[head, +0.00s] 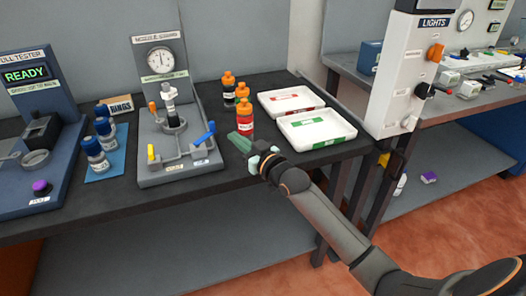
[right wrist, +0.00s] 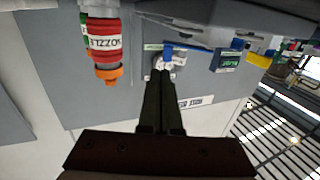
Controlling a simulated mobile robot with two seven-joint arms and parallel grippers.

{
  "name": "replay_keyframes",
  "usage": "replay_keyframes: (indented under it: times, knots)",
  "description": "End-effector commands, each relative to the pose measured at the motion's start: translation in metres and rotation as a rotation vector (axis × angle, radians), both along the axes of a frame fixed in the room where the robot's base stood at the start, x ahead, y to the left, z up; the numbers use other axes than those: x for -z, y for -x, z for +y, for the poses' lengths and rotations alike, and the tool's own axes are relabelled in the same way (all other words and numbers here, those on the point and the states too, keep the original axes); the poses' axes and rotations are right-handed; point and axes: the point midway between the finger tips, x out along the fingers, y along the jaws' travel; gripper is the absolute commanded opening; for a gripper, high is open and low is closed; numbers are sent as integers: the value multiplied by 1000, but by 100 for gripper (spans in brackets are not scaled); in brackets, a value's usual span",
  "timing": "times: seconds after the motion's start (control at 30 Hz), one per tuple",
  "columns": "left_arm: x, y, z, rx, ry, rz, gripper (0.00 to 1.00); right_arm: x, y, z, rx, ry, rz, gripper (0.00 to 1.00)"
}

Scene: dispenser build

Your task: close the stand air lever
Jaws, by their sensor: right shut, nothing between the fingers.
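The grey stand (head: 178,176) is on the dark bench, with a round gauge (head: 160,60) on its back panel. A blue lever (head: 205,133) is at its right front, slanting up to the right. A yellow lever (head: 151,152) is upright at its left front. Small labels on the base are too small to read, so I cannot tell which lever is marked air. My right gripper (head: 236,138) is shut and empty, right of the blue lever and apart from it. In the right wrist view its shut fingers (right wrist: 163,82) point towards the stand. My left gripper is not in view.
Orange-capped bottles stand beside the right gripper, the nearest red (head: 245,122). Two white trays (head: 316,140) lie to the right. Blue-capped bottles (head: 94,150) and a tester (head: 40,130) stand left. A white lights panel (head: 400,80) rises beyond the bench's right end.

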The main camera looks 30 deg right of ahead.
Motion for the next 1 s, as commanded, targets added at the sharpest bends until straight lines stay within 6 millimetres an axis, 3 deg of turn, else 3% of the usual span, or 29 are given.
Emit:
replay_keyframes:
  times: [0.2, 0.4, 1.0]
  knots:
    - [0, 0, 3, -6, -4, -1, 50, 1, 41, -13, -1, 1, 2, 0]
    - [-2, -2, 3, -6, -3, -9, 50, 1, 66, -20, 0, 0, 1, 0]
    - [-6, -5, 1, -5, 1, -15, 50, 0, 76, -22, -1, -1, -1, 0]
